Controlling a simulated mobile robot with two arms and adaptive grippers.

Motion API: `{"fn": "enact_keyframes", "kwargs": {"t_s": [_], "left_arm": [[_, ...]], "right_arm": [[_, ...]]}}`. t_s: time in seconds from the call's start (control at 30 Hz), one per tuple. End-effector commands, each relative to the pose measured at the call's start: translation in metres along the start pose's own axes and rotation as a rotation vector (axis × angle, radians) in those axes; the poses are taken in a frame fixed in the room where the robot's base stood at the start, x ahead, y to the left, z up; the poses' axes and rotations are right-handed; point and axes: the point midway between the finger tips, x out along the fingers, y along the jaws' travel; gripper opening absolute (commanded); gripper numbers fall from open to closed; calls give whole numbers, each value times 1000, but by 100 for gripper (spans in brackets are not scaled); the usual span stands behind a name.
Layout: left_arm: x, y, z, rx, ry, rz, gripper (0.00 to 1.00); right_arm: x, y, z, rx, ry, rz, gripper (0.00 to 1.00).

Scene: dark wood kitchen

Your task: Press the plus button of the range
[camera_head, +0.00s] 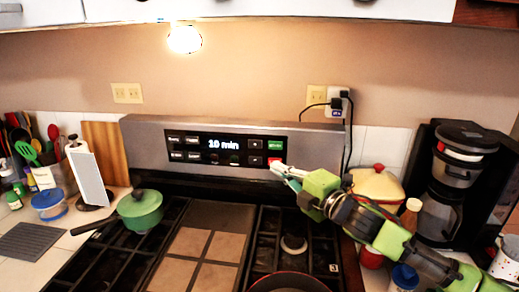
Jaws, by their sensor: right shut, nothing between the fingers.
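The range (143,141) stands against the wall, and its back panel carries a dark control strip with a display (223,145) reading "10 min". Right of the display are two small dark buttons, an upper one (254,143) and a lower one (254,160); their symbols are too small to read. Beside them are a green button (275,144) and a red button (274,160). My right gripper (280,170) is shut and empty. Its tip appears just below the red button; I cannot tell whether it touches the panel. My left gripper is not in view.
A green pot (141,208) sits on the left burners and a pan (287,282) at the front right. A coffee maker (460,165) and a yellow lidded pot (377,185) stand at the right, close to my right arm. Utensils crowd the left counter.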

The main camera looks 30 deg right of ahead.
Motion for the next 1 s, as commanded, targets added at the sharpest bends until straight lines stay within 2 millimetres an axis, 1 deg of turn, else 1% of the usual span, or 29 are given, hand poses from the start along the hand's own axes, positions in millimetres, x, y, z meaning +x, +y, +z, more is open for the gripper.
{"fn": "enact_keyframes", "kwargs": {"t_s": [0.17,0.27,0.47,0.77,0.8,0.9,1.0], "left_arm": [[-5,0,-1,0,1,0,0],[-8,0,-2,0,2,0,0],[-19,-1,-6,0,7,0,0],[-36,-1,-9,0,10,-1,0],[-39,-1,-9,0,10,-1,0],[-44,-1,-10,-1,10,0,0],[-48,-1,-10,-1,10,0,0]], "right_arm": [[10,3,1,3,-2,3,0],[21,4,1,3,-2,4,0],[48,5,1,3,-2,3,0],[99,5,0,4,-1,3,0],[104,5,2,2,-1,1,0],[113,3,14,0,-2,-1,0],[120,2,20,0,-1,-1,0]]}}
